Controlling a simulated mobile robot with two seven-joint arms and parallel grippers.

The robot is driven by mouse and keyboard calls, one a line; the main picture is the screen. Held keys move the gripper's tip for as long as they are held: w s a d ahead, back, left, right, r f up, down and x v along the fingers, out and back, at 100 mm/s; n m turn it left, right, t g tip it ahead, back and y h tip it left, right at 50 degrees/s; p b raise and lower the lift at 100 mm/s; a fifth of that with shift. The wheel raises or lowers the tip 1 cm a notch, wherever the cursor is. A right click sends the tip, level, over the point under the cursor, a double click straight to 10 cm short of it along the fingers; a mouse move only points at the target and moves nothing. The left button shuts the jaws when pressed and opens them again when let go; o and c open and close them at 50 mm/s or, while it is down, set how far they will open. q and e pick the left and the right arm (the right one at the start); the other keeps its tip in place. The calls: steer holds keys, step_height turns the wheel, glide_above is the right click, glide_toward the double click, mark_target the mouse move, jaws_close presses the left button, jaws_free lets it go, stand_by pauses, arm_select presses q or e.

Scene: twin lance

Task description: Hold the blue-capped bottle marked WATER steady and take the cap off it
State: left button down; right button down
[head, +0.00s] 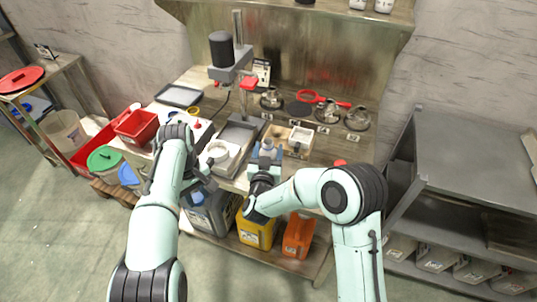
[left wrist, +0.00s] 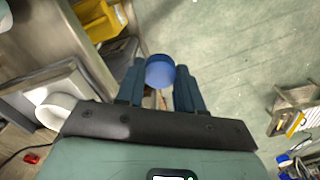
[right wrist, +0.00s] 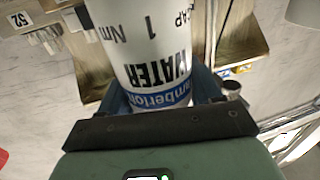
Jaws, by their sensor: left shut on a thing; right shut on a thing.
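The white bottle marked WATER (right wrist: 150,60) fills the right wrist view. Its lettering is upside down there and a blue band shows near the fingers. My right gripper (right wrist: 165,95) is shut around its body. In the head view the bottle (head: 267,148) stands upright at the bench's front edge in my right gripper (head: 265,163), with a pale top and no blue cap on it. My left gripper (left wrist: 160,85) is shut on the round blue cap (left wrist: 160,70), with floor showing around it. In the head view my left gripper (head: 205,187) is left of the bottle, largely hidden by its arm.
The workbench (head: 225,185) carries trays, a press stand (head: 240,65) and several metal pots (head: 327,110). A yellow canister (head: 256,232) and an orange canister (head: 299,236) stand below. A grey shelf unit (head: 470,170) is at the right. The floor at front left is clear.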

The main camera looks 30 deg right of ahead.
steer(key=shift+f, duration=0.65)
steer(key=shift+f, duration=0.2)
steer(key=shift+c, duration=1)
jaws_free()
